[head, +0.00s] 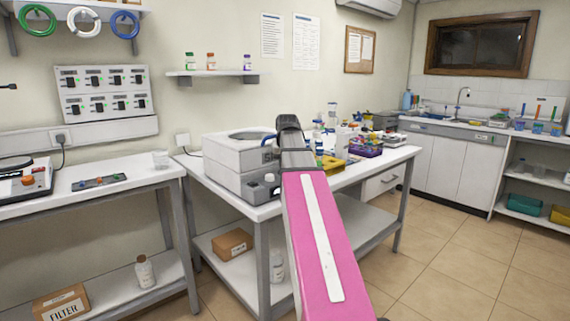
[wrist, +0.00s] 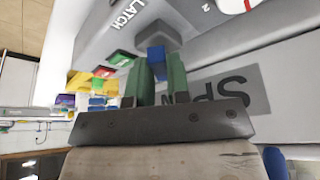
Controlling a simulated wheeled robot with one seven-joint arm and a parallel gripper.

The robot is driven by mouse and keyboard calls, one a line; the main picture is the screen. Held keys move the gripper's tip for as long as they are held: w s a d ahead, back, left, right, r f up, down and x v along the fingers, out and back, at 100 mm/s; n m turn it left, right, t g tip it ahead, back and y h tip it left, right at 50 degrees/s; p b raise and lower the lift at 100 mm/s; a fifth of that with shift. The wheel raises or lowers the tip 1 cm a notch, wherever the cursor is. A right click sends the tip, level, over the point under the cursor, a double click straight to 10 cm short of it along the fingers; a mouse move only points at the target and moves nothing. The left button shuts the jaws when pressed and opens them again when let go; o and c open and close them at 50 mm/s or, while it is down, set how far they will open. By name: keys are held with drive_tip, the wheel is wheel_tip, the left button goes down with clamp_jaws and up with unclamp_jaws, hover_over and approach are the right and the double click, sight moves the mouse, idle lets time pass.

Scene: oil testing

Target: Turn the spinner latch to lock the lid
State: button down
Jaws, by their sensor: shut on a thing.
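In the wrist view my gripper (wrist: 159,72) has two green fingers closed on a small blue block, the latch (wrist: 156,54), on the front of the grey spinner (wrist: 215,40). The word LATCH is printed beside it, near green and red patches. In the head view the white, boxy spinner (head: 223,158) stands on the middle table, with a round, dark-rimmed top (head: 250,134). My pink arm reaches to its right side and hides my gripper and the latch there. I cannot tell the latch's exact angle or whether the lid is flush.
Bottles and a yellow rack (head: 330,163) crowd the table (head: 262,211) just right of the spinner, close to my arm. A purple basket (head: 366,150) stands farther right. A side table (head: 120,182) is at left. The floor at right is clear.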

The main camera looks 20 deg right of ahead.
drive_tip(key=shift+m, duration=0.5)
drive_tip(key=c, duration=1.1)
unclamp_jaws()
drive_tip(key=v, duration=1.1)
drive_tip(key=shift+a, duration=0.25)
drive_tip(key=shift+f, duration=0.1)
drive_tip(key=shift+c, duration=0.2)
